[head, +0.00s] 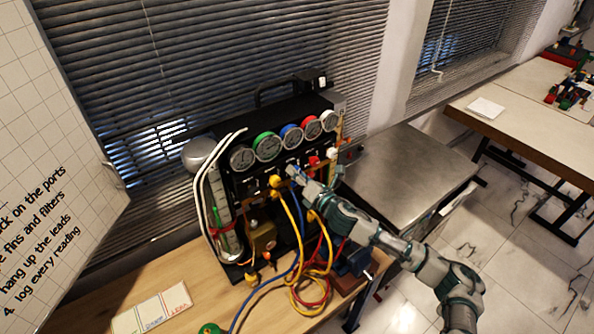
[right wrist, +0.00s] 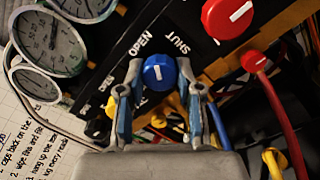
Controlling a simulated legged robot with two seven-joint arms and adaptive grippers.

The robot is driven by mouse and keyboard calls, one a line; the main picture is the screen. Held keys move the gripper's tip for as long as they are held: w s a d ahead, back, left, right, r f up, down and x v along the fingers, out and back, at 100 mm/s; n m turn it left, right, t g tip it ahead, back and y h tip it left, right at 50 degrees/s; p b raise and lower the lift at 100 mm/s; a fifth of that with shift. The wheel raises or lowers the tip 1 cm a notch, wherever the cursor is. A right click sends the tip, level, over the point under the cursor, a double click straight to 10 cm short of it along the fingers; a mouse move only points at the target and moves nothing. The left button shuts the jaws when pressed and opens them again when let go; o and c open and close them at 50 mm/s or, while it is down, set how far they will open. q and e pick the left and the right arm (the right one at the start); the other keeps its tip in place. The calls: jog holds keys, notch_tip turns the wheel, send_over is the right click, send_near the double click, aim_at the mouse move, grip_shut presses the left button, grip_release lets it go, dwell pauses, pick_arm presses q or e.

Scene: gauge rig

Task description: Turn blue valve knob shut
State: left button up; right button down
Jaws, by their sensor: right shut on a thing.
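The blue valve knob (right wrist: 159,73) sits on the black panel of the gauge rig, with a white pointer line on its face. The words OPEN and SHUT are printed beside it in the right wrist view. My right gripper (right wrist: 160,95) has its two fingers on either side of the knob and is shut on it. In the head view my right gripper (head: 295,173) reaches the panel front from the right and mostly hides the knob. The gauge rig (head: 262,112) stands on the wooden bench. My left gripper is not in view.
A red knob (right wrist: 229,17) and a red plug with a red lead (right wrist: 254,61) are close to my right gripper. Yellow, blue and red hoses (head: 300,270) hang in front of the rig. A metal-topped cabinet (head: 408,165) stands to the right. Cards (head: 152,312) lie on the bench.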

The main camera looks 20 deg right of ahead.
jog(key=m+p, duration=0.3)
jog(key=m, duration=0.7)
jog(key=shift+m, duration=0.3)
jog(key=shift+f, duration=0.1)
dwell(0.3)
jog(key=c, duration=0.8)
grip_release()
jog(key=shift+o, duration=0.2)
jog(key=shift+w+d, duration=0.1)
jog(key=shift+d, duration=0.05)
